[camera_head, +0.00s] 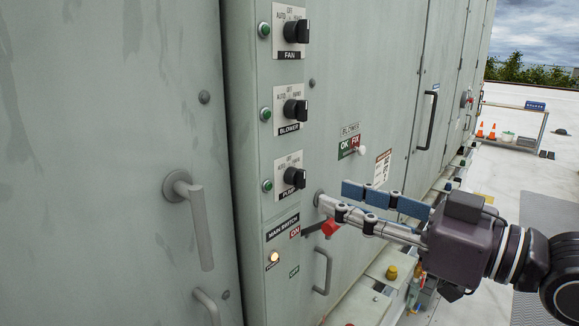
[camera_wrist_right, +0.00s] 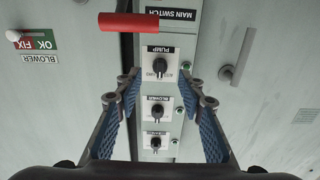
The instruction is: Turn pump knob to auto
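The pump knob (camera_head: 294,177) is a black rotary knob on a white plate, the lowest of three on the grey cabinet. In the right wrist view, which is upside down, the pump knob (camera_wrist_right: 159,66) shows between the fingertips, farther off. Its exact setting is too small to tell. My right gripper (camera_head: 335,196) is open and empty, to the right of the knob and a little lower, apart from it. In the wrist view its blue-padded fingers (camera_wrist_right: 160,80) are spread either side of the knob. My left gripper is not in view.
The blower knob (camera_head: 295,110) and fan knob (camera_head: 296,31) sit above. A red main switch handle (camera_head: 330,228) sticks out below my right fingers. A door handle (camera_head: 194,215) projects at left, and a lower handle (camera_head: 322,271) below. Open roof floor (camera_head: 520,180) lies at right.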

